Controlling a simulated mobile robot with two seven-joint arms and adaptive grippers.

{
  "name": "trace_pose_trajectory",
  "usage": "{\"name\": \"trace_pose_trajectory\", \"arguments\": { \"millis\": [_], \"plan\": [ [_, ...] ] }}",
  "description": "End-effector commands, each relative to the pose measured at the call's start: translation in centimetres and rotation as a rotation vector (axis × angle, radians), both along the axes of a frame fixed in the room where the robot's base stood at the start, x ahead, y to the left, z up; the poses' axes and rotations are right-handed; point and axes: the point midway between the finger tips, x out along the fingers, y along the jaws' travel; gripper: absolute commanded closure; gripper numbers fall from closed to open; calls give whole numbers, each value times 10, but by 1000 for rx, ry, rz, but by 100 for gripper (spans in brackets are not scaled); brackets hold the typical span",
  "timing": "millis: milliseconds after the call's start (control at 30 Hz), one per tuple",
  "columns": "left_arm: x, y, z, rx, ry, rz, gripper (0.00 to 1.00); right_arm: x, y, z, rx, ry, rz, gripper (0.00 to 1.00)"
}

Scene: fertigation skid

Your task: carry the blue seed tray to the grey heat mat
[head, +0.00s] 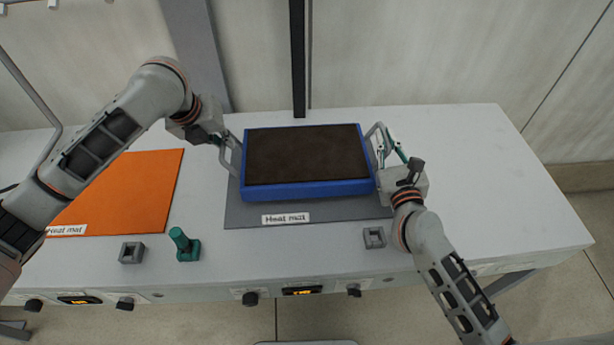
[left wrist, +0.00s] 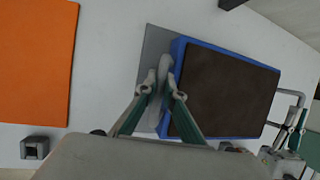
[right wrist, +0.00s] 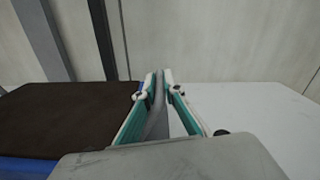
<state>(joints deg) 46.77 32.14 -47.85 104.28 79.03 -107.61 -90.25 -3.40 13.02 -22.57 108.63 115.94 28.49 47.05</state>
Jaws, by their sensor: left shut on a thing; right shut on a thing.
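The blue seed tray (head: 308,190), filled with dark soil, is over the grey heat mat (head: 248,212) in the head view. I cannot tell whether it rests on the mat or hangs just above it. The mat shows along the tray's front and left side. My left gripper (head: 222,140) is shut on the tray's left grey handle, and this grip shows in the left wrist view (left wrist: 162,88). My right gripper (head: 392,155) is shut on the right handle, and this grip shows in the right wrist view (right wrist: 158,88).
An orange mat (head: 125,190) lies on the white bench (head: 470,190) to the left. A green peg-like part (head: 186,245) and two grey square blocks (head: 131,252) (head: 374,238) stand near the front edge. A dark post (head: 298,60) rises behind the tray. The bench's right side is clear.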

Motion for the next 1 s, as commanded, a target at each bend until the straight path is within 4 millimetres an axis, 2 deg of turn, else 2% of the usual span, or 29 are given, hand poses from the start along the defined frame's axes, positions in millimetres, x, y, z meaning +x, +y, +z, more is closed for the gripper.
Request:
{"name": "trace_pose_trajectory", "arguments": {
  "millis": [33,467,1000],
  "plan": [
    [3,5,2,8,-5,8,100,1,-4,2,-3,-3,-6,100],
    [3,5,-4,8,-6,7,100,1,-4,-4,-3,-4,-6,100],
    [3,5,-27,8,-6,7,100,1,-4,-27,-3,-4,-6,100]
  ]
}}
